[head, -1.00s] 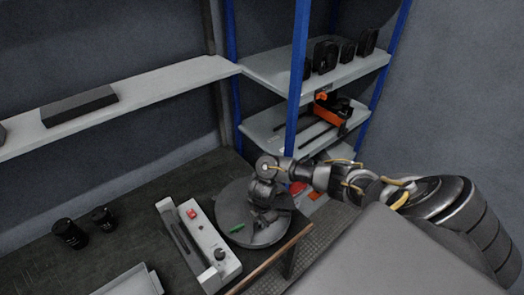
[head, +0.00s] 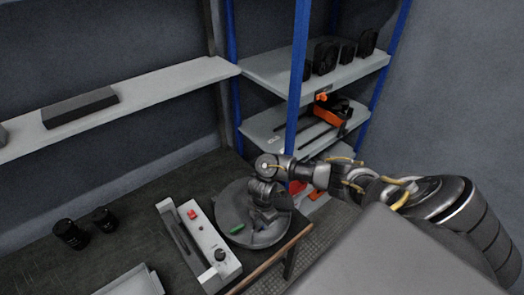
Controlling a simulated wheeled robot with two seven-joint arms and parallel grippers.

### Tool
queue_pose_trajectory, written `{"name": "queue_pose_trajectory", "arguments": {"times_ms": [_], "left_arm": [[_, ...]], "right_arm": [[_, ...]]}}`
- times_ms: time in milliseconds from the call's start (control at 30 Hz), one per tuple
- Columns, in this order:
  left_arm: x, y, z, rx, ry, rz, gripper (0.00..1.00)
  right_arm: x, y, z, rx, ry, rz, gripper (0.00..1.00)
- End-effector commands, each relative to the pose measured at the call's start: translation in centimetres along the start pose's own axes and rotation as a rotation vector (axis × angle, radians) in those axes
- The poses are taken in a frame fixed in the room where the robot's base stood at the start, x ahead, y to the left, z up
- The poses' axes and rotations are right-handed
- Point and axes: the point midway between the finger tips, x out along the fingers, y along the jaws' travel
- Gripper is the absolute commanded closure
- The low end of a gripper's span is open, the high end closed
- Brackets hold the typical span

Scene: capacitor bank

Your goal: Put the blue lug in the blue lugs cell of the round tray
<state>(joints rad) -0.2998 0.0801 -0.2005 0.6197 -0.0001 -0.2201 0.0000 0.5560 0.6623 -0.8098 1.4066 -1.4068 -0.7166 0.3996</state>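The round tray (head: 228,204) is a grey disc at the right end of the dark workbench. A small green piece (head: 237,230) lies at its front part. My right gripper (head: 259,224) points down over the right half of the tray, close to its surface. It hides part of the tray, and its fingers are too small and dark to tell whether they are open or shut. I cannot make out a blue lug or which cell is for blue lugs. My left gripper is not in view.
A grey box with a red button (head: 193,214) and a black knob stands left of the tray. Two black cylinders (head: 70,234) stand farther left. A pale tray (head: 130,284) is at the front. A blue-posted shelf rack (head: 297,70) rises behind the tray.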

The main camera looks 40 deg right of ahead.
Motion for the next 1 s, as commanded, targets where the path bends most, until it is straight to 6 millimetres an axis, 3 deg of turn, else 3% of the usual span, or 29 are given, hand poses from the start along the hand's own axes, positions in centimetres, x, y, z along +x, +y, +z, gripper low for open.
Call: {"name": "queue_pose_trajectory", "arguments": {"times_ms": [200, 400, 633, 1000], "left_arm": [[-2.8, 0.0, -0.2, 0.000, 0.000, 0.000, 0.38], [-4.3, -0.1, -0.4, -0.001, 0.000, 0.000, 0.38], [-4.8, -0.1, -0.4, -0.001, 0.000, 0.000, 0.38], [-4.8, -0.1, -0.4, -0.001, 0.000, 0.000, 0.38]], "right_arm": [[-5.8, 0.2, 0.1, -0.005, -0.003, 0.006, 0.67], [-9.3, 0.1, 0.1, -0.002, -0.003, 0.004, 0.67], [-11.1, 0.1, 0.1, -0.001, -0.002, 0.002, 0.67], [-11.2, 0.0, 0.0, 0.000, -0.001, 0.001, 0.67]]}}
